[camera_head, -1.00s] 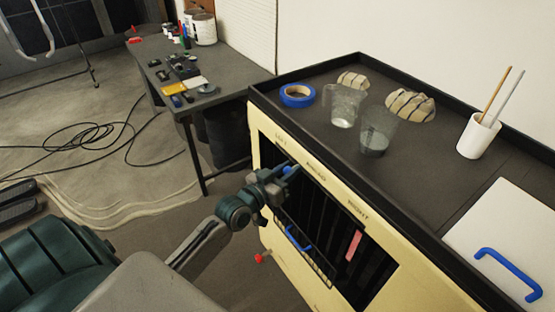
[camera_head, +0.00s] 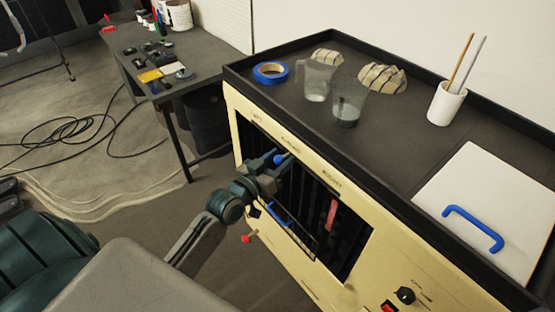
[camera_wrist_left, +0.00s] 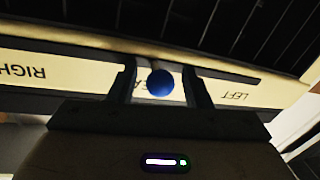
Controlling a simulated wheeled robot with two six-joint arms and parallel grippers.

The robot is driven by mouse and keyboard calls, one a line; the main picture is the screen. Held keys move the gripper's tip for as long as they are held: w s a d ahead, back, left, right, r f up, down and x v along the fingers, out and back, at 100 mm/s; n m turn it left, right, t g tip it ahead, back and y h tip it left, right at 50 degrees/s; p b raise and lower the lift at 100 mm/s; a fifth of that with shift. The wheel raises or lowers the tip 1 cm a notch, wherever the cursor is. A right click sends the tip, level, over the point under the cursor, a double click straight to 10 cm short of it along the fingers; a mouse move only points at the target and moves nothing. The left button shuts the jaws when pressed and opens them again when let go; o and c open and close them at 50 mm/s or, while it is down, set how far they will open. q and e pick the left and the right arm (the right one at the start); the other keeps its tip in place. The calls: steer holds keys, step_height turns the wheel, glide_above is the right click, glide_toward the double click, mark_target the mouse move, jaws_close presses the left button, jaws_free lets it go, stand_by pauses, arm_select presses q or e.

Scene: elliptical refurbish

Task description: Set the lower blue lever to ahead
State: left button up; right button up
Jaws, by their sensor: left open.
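A round blue knob (camera_head: 281,158), seemingly a lever's end, shows at the upper part of the cream cabinet's dark slatted opening. My left gripper (camera_head: 268,166) is at this knob. In the left wrist view the blue knob (camera_wrist_left: 160,83) sits between the two open fingers, with a small gap on each side. Behind it a cream strip (camera_wrist_left: 85,75) carries upside-down lettering: part of RIGHT at the left, LEFT at the right, and a middle word partly covered by the knob. I cannot tell whether this is the lower lever. My right gripper is out of view.
The cream cabinet (camera_head: 300,262) has a red slider (camera_head: 332,215), a blue handle (camera_head: 281,214) and a red knob (camera_head: 247,238) on its front. Its dark top (camera_head: 410,135) holds tape, clear cups and a brush pot. A dark worktable (camera_head: 210,75) stands behind.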

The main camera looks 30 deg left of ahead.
arm_select(q)
steer(key=shift+s+a, duration=0.1)
steer(key=shift+s, duration=0.4)
steer(key=s+a+p, duration=0.2)
steer(key=s+p, duration=0.1)
steer(key=s, duration=0.6)
steer(key=shift+s+p, duration=0.3)
steer(key=shift+s, duration=0.05)
